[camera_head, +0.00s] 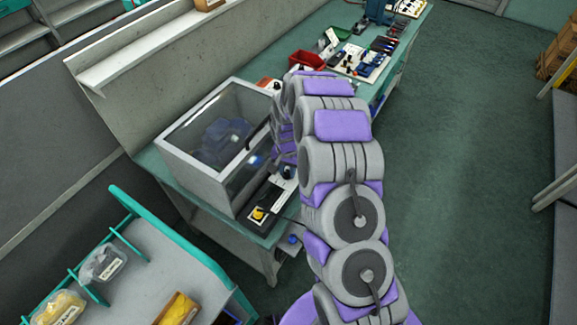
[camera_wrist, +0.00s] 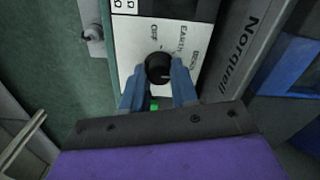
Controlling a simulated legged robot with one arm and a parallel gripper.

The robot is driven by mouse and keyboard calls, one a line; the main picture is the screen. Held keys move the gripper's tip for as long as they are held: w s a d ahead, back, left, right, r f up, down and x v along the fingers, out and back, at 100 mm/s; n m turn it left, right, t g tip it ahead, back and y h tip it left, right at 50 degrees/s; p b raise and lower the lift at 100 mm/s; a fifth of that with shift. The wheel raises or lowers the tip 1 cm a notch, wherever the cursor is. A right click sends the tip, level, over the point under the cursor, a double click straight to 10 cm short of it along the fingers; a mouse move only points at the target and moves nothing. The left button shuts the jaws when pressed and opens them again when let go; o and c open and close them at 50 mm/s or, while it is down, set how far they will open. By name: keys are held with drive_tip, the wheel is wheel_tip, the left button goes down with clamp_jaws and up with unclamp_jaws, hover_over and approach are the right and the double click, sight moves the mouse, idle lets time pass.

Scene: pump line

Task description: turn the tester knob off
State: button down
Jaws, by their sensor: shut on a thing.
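The tester knob (camera_wrist: 158,67) is round and black, on a white panel (camera_wrist: 130,55) in the wrist view. The panel has printed labels around the knob: OFF above it, EARTH to the upper right, and another word further right. I cannot tell surely which label the knob points at. The blue fingers of my gripper (camera_wrist: 158,78) are on either side of the knob and shut on it. A small green spot (camera_wrist: 154,104) shows between the fingers. In the head view my arm hides the gripper.
A grey part marked with lettering (camera_wrist: 238,50) stands right of the panel. A red bin (camera_head: 307,62) stands further back.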

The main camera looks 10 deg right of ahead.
sight(287, 171)
drive_tip(key=n+p, duration=0.1)
drive_tip(key=n, duration=0.3)
drive_tip(key=shift+s+a+n+p, duration=0.15)
drive_tip(key=shift+n+p, duration=0.2)
drive_tip(key=shift+n, duration=0.05)
drive_tip(key=n+p, duration=0.1)
drive_tip(key=n, duration=0.3)
drive_tip(key=shift+n, duration=0.3)
drive_tip(key=n, duration=0.4)
drive_tip(key=shift+f, duration=0.1)
drive_tip(key=shift+n, duration=2.3)
drive_tip(key=c, duration=0.9)
unclamp_jaws()
drive_tip(key=shift+o, duration=0.2)
wheel_tip(287, 171, up, 18)
drive_tip(key=p, duration=0.1)
drive_tip(key=shift+f+p, duration=0.25)
drive_tip(key=shift+p, duration=0.05)
